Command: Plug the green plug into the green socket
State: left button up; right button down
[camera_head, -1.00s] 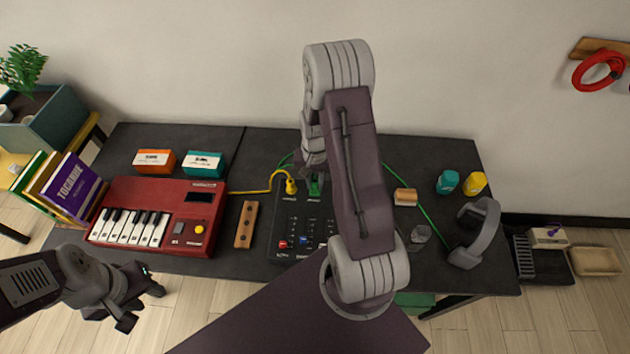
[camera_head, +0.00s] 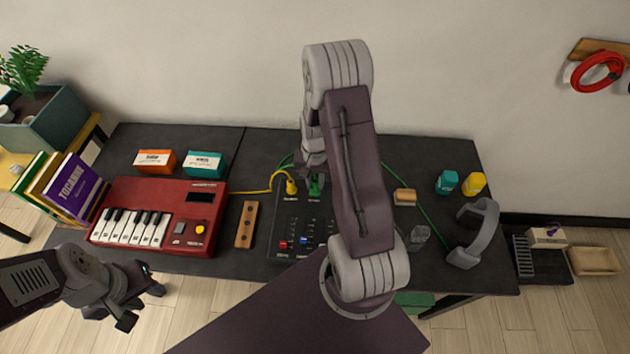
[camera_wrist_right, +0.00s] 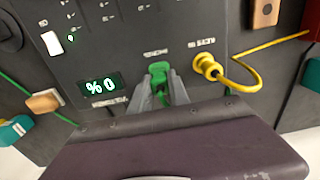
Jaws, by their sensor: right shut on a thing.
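The green plug (camera_head: 315,187) is at the back edge of the dark mixer panel (camera_head: 287,224). It also shows in the right wrist view (camera_wrist_right: 158,72), between the fingertips of my right gripper (camera_wrist_right: 160,92), with its front end against the panel. My right gripper (camera_head: 314,178) is shut on the plug. The green socket is hidden under the plug, and I cannot tell how deep the plug sits. A green cable (camera_head: 424,217) runs to the right across the table. My left gripper (camera_head: 137,297) is open and empty, in front of the table at the left.
A yellow plug (camera_wrist_right: 207,65) stands in the panel beside the green one, its cable running left in the head view. A lit display (camera_wrist_right: 101,87) is nearby. A red keyboard (camera_head: 160,190), wooden block (camera_head: 246,224) and headphones (camera_head: 480,235) flank the panel.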

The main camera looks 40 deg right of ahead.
aim_at(315, 181)
jog(key=shift+f+b, duration=0.45)
jog(key=shift+f, duration=0.2)
jog(key=c, duration=1.2)
grip_release()
jog(key=shift+o, duration=0.2)
notch_tip(315, 181, up, 9)
jog(key=shift+r+p, duration=0.1)
jog(key=shift+p, duration=0.2)
